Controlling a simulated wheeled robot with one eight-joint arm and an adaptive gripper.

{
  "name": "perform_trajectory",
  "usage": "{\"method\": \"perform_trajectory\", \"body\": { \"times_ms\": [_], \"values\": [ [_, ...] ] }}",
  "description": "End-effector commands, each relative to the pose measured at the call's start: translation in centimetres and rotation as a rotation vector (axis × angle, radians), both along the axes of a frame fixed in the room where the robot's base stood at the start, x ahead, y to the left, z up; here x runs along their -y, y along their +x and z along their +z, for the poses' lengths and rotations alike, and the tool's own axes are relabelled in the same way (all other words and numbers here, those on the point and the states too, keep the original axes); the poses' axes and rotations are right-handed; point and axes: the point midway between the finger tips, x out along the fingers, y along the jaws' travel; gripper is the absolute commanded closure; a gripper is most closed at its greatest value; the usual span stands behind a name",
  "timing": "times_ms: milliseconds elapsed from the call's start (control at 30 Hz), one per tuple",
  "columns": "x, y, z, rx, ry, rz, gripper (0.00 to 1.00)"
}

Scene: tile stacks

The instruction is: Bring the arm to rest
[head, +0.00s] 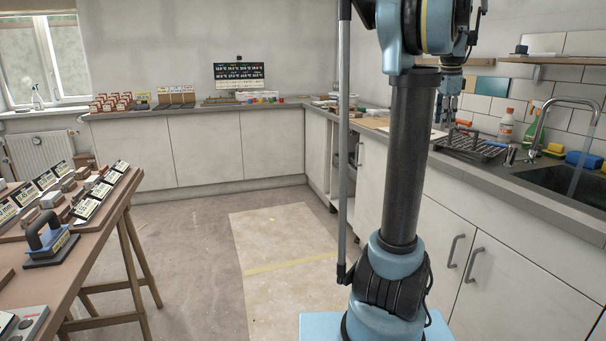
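My arm rises through the right half of the head view, with a blue base joint, a dark upright link and a blue joint at the top edge. Its far part passes behind the upright link. My gripper (446,116) appears small beyond that link, pointing down over the right-hand counter. It is partly hidden, and I cannot tell whether its fingers are apart or hold anything.
The right-hand counter (530,200) carries a dark rack (468,146), bottles and a sink (570,180). A wooden table (95,235) at left holds sample tiles and a handled tool (50,240). The floor between is clear.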

Motion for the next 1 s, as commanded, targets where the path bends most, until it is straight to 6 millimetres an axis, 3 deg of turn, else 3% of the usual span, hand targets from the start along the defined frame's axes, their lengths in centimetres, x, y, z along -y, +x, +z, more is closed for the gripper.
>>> {"method": "perform_trajectory", "body": {
  "times_ms": [33, 200, 500, 800, 1000],
  "values": [
    [-2.2, -0.9, -0.8, -0.005, -0.006, 0.067, 0.68],
    [-8.1, -3.8, -3.4, -0.019, -0.032, 0.289, 0.68],
    [-17.0, -10.2, -9.4, -0.041, -0.080, 0.682, 0.68],
    [-23.8, -17.6, -17.1, -0.056, -0.133, 1.075, 0.68],
    [-27.0, -22.7, -23.0, -0.064, -0.172, 1.336, 0.68]
  ]
}}
